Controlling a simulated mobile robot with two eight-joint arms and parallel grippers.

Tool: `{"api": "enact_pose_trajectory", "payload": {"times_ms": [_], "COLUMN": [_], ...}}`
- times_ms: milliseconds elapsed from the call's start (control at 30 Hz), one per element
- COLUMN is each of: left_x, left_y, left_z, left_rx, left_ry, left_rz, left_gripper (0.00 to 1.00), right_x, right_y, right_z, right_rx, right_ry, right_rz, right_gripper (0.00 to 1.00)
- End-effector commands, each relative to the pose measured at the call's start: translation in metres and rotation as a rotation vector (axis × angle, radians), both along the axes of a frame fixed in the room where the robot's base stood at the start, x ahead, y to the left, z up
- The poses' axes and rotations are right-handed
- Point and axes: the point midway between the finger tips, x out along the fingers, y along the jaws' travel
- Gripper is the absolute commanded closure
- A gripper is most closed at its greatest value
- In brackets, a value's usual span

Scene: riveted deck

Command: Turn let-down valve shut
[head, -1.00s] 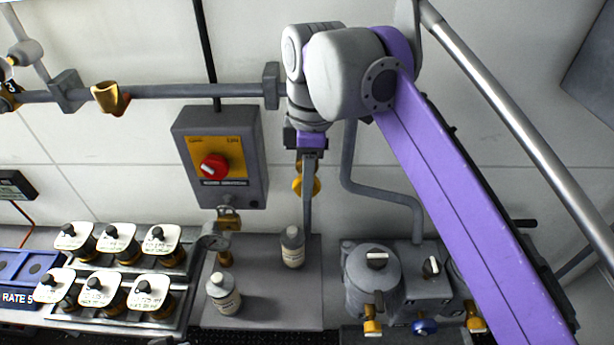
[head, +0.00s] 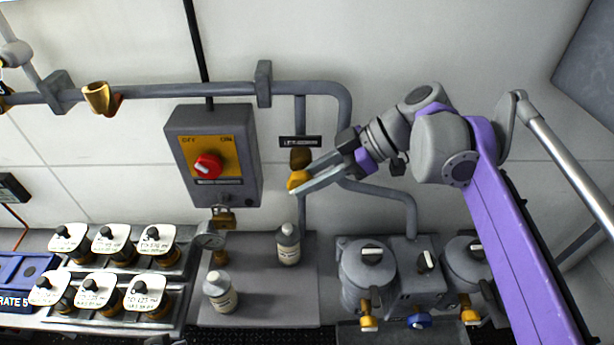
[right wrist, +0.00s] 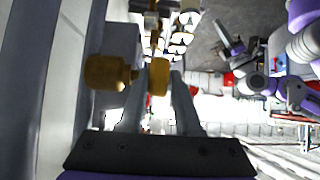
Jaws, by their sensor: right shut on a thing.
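The let-down valve has a brass body (head: 301,158) on a vertical grey pipe, under a small dark label plate (head: 300,142). Its yellow handle (head: 298,180) is at the front. My right gripper (head: 297,187) reaches in from the right, its fingers pointing left and slightly down, and is shut on the handle. In the right wrist view the yellow handle (right wrist: 159,76) is between the two fingers, with the brass body (right wrist: 108,73) to its left. The fingers partly hide the handle in the head view. My left gripper is not seen.
A grey switch box (head: 215,190) with a red knob (head: 208,166) is left of the valve. Two bottles (head: 288,245) (head: 219,292) stand on the bench below. Grey pots (head: 369,280) are at lower right. A bent pipe (head: 345,105) runs close above the gripper.

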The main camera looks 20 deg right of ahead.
Motion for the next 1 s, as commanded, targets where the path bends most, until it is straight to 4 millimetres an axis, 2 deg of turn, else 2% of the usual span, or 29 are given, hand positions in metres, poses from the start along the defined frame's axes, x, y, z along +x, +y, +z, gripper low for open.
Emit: {"api": "enact_pose_trajectory", "payload": {"times_ms": [500, 1000], "left_x": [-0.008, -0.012], "left_y": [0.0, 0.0], "left_z": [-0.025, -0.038], "left_rx": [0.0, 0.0], "left_ry": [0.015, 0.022], "left_rz": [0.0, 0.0], "left_gripper": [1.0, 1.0], "right_x": [-0.001, -0.001], "right_y": [-0.004, -0.003], "right_z": [-0.011, -0.012], "right_rx": [0.44, 0.639], "right_ry": [-0.125, -0.181], "right_rz": [0.0, 0.001], "right_gripper": [1.0, 1.0]}}
